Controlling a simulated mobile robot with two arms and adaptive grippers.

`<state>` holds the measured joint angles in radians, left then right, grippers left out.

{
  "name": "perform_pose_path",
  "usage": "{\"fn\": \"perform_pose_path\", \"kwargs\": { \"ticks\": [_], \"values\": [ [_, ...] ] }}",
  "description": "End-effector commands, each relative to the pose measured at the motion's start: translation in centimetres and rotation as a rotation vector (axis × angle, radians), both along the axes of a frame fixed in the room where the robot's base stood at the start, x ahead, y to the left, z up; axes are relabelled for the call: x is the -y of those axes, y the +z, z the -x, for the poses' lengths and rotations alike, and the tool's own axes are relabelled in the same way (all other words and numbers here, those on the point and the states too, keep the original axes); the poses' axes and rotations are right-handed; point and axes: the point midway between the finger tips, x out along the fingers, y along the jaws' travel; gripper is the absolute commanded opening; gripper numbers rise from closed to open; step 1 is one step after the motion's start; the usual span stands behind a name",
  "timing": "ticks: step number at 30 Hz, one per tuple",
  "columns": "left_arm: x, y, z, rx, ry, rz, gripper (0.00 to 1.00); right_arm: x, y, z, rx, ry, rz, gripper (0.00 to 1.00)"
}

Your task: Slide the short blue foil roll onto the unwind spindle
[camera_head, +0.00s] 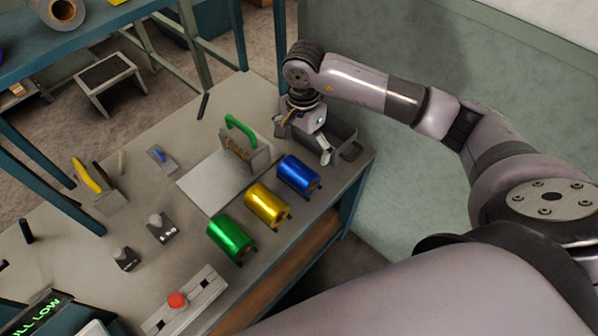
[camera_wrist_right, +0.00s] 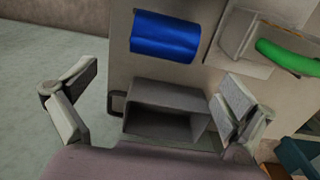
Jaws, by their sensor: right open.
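The short blue foil roll (camera_head: 299,174) lies on the bench at the right end of a row of three rolls, apart from my gripper. It also shows at the top of the right wrist view (camera_wrist_right: 165,38). My right gripper (camera_head: 306,140) is open and empty, just behind the blue roll, over a grey open box. In the right wrist view its fingers (camera_wrist_right: 155,105) are spread wide, with the box between them. I cannot make out the unwind spindle for certain in either view. My left gripper is not in view.
A yellow roll (camera_head: 267,204) and a green roll (camera_head: 231,238) lie beside the blue one. The grey box (camera_head: 345,137) stands near the wall. A red button (camera_head: 177,300) is at the front.

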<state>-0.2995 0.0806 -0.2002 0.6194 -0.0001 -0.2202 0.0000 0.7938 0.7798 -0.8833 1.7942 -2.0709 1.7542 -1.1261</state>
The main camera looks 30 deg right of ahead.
Motion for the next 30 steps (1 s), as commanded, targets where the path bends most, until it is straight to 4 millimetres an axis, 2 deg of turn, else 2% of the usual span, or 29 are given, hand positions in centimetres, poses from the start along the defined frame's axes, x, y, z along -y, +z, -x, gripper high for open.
{"fn": "perform_pose_path", "kwargs": {
  "ticks": [4,14,18,21,30],
  "values": [
    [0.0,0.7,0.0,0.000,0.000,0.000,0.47,-0.1,-2.8,0.1,-0.005,0.000,-0.002,1.00],
    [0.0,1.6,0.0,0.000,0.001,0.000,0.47,-0.5,-5.5,0.0,-0.004,0.000,-0.004,1.00],
    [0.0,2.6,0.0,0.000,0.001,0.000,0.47,-1.0,-7.5,-0.1,-0.005,0.000,-0.005,1.00],
    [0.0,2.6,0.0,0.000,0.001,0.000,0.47,-0.9,-8.9,-0.2,-0.002,-0.001,-0.003,1.00],
    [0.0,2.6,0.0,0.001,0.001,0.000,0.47,-0.9,-9.7,-0.2,0.001,0.001,-0.003,1.00]
  ]
}}
